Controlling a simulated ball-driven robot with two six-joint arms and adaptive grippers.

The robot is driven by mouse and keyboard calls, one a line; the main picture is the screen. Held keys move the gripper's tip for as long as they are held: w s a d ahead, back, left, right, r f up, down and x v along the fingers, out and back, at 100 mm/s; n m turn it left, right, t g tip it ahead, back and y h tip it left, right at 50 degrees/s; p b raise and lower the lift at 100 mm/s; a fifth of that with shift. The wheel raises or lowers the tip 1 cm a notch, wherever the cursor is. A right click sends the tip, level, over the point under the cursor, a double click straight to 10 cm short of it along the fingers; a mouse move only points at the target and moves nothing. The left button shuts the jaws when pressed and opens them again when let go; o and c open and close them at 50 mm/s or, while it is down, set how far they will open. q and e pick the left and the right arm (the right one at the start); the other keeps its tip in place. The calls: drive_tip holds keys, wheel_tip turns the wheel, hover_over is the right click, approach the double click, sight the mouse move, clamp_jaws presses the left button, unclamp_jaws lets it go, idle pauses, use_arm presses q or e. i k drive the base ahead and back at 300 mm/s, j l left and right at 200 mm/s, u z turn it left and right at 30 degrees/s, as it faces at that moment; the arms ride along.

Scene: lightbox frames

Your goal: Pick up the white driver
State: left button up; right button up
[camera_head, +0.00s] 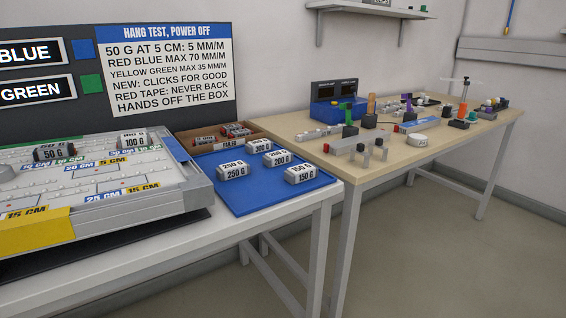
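No item in the head view can be told for sure as the white driver. Several small tools and parts stand on the wooden table (465,137) at the right, among them a green upright piece (348,115), an orange one (371,104) and a purple one (408,103). A white round piece (417,139) and a grey-white block with dark-topped posts (358,149) lie nearer its front edge. They are too small to name surely. Neither of my grippers is in view.
A white table at the left holds a grey tray device (195,203), a blue mat (253,204) with several weights, and a cardboard box (176,137). A sign board (155,65) stands behind. A blue box with dark displays (334,108) stands on the wooden table. A shelf (345,6) hangs above.

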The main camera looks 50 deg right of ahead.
sight(303, 172)
drive_tip(key=z, duration=1.55)
